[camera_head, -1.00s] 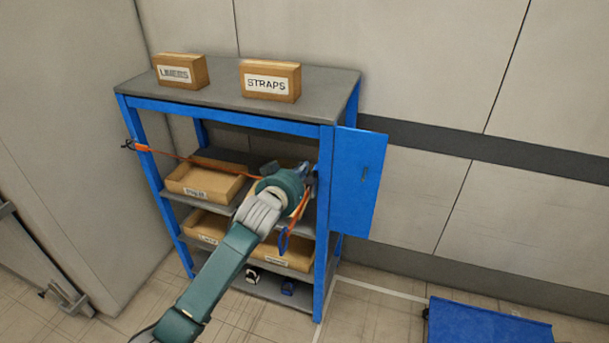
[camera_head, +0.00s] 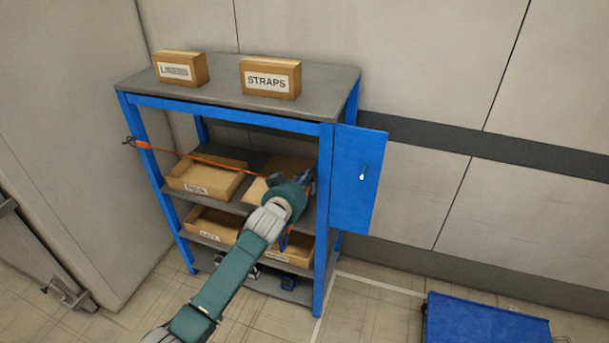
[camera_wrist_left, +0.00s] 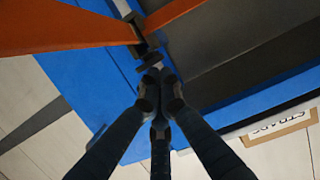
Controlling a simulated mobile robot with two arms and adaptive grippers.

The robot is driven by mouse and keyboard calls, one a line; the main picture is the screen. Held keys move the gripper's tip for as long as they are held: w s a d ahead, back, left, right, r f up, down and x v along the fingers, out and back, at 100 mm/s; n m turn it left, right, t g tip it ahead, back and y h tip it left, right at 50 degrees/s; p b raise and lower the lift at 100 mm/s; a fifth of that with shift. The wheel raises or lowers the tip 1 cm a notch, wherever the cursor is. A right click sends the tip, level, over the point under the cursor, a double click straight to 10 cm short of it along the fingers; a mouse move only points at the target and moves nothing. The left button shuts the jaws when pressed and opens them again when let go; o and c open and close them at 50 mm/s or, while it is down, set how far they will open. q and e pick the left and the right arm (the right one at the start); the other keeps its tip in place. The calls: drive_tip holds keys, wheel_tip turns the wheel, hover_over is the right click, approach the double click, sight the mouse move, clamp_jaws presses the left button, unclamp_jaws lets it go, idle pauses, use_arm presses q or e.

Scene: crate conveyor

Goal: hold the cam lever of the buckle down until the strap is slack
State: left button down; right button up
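The orange strap (camera_head: 205,159) runs in a nearly straight line from the left post across the front of the shelf to behind my gripper. In the left wrist view the strap (camera_wrist_left: 75,28) meets the dark metal buckle (camera_wrist_left: 147,48) against the blue post. The cam lever cannot be told apart clearly from the buckle. My left gripper (camera_head: 307,173) is at the right post, over the buckle. In the left wrist view its dark fingers (camera_wrist_left: 160,82) converge, tips close together, just below the buckle; contact is unclear. My right gripper is not in view.
The blue shelf rack (camera_head: 325,215) holds open cardboard bins (camera_head: 196,190). A STRAPS box (camera_head: 270,80) and another labelled box (camera_head: 180,70) stand on top. A blue panel (camera_head: 357,180) juts out right of the post. A blue object (camera_head: 485,325) lies at lower right.

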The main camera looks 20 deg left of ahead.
use_arm(q)
drive_tip(key=shift+s+f, duration=0.2)
drive_tip(key=shift+f, duration=0.3)
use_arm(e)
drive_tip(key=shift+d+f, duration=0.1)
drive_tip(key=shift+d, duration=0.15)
use_arm(q)
drive_tip(key=s+r+p, duration=0.1)
drive_tip(key=r, duration=0.1)
drive_tip(key=s+r+p, duration=0.1)
drive_tip(key=p, duration=0.1)
drive_tip(key=shift+s+r, duration=0.1)
drive_tip(key=shift+r, duration=0.25)
drive_tip(key=b+v, duration=0.1)
drive_tip(key=v, duration=0.7)
drive_tip(key=shift+s+f+b, duration=0.2)
drive_tip(key=shift+f+b, duration=0.1)
drive_tip(key=shift+b, duration=0.05)
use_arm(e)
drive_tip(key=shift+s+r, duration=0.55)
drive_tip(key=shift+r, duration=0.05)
